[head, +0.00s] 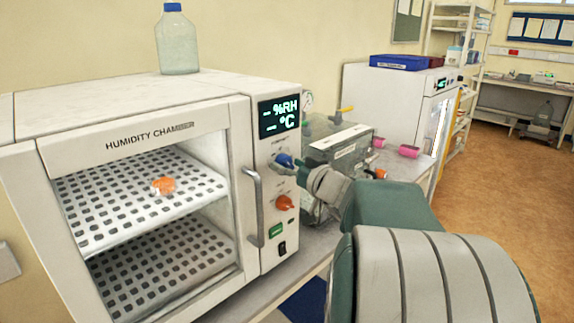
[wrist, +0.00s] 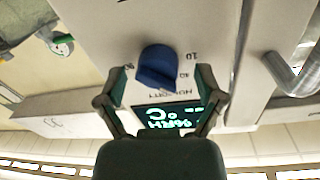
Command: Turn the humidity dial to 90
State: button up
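The humidity chamber (head: 250,110) is a white cabinet with a dark display (head: 278,115) reading "- %RH" and "- °C". The blue humidity dial (head: 285,160) is on its front panel below the display. In the wrist view, which looks upside down, the dial (wrist: 157,67) stands between my fingertips, with "10" and "40" printed on one side and a partly hidden mark on the other. My gripper (wrist: 160,82) is open, with a gap on each side of the dial. In the head view my gripper (head: 297,170) is at the dial and partly covers it.
An orange knob (head: 284,202), a green switch (head: 275,231) and a black switch (head: 282,248) sit below the dial. The door handle (head: 255,208) stands out to the left. A clear box with a yellow valve (head: 346,110) is close behind my gripper. A bottle (head: 177,45) stands on top.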

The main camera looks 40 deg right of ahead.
jog(key=shift+d, duration=0.15)
jog(key=c, duration=1.1)
jog(key=shift+m, duration=0.4)
jog(key=m, duration=0.5)
jog(key=shift+m, duration=0.3)
jog(key=m, duration=0.6)
jog(key=shift+m+g+y, duration=0.3)
jog(key=shift+m, duration=0.1)
jog(key=m, duration=0.6)
jog(key=shift+f+m, duration=0.1)
jog(key=shift+m, duration=0.3)
jog(key=m, duration=0.3)
jog(key=m+y, duration=0.1)
jog(key=m, duration=0.1)
jog(key=shift+f+m, duration=0.2)
jog(key=shift+m, duration=0.2)
